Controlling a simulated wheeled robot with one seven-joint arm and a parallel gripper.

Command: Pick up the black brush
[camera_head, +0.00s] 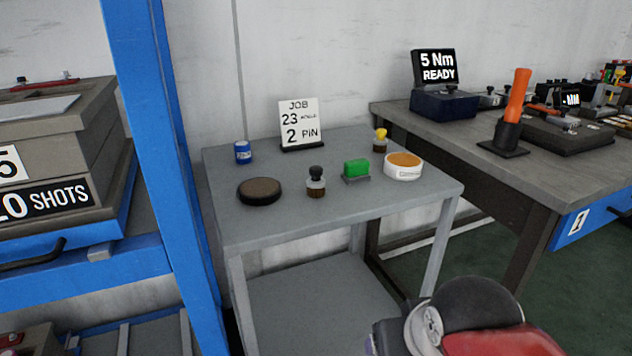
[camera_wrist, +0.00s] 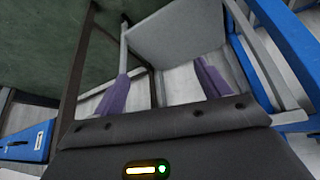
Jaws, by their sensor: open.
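The black brush (camera_head: 316,182) stands upright on the grey side table (camera_head: 235,225), with a round black knob on top and a brown lower part. It is near the front middle of the tabletop, between a dark round pad and a green block. My gripper shows in the wrist view as two purple fingers (camera_wrist: 168,72), spread apart with nothing between them. In the head view only part of my arm shows at the bottom right; the fingers are out of sight there. The brush does not show in the wrist view.
Around the brush are the dark pad (camera_head: 260,191), green block (camera_head: 356,170), orange-topped tin (camera_head: 404,165), yellow-topped brush (camera_head: 380,141), blue jar (camera_head: 243,152) and job sign (camera_head: 300,124). A blue post (camera_head: 155,150) stands left; a workbench (camera_head: 400,115) stands right.

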